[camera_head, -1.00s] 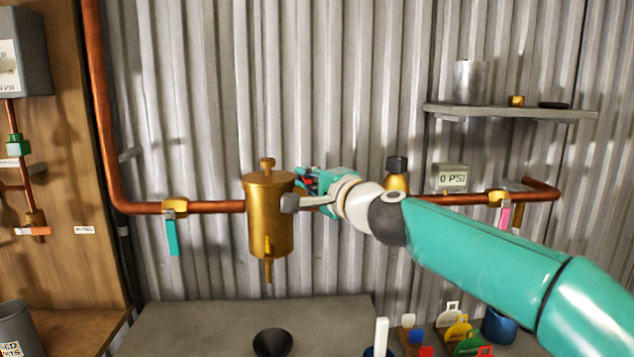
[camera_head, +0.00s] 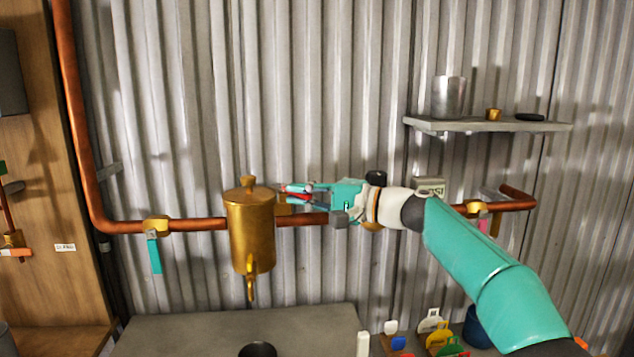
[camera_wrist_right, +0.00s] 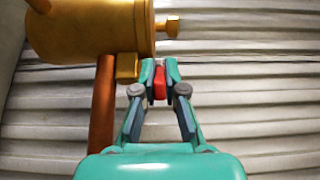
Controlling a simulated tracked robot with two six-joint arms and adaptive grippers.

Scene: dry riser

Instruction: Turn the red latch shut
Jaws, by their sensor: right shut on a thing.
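The red latch shows as a small red piece between the fingertips of my right gripper (camera_wrist_right: 160,72) in the right wrist view (camera_wrist_right: 159,84). The gripper is shut on it, just beside the brass vessel (camera_wrist_right: 85,28). In the head view my right gripper (camera_head: 290,195) reaches in from the right to the right side of the brass vessel (camera_head: 251,230), near its upper part and above the copper pipe (camera_head: 300,219). A little red shows between the fingers there. The fingers hide much of the latch. My left gripper is not in view.
A valve with a teal lever (camera_head: 154,254) sits on the pipe at left, and one with a pink lever (camera_head: 484,223) at right. A shelf (camera_head: 470,125) holds small items. A grey bench (camera_head: 200,327) with a dark funnel-like piece and coloured tags lies below.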

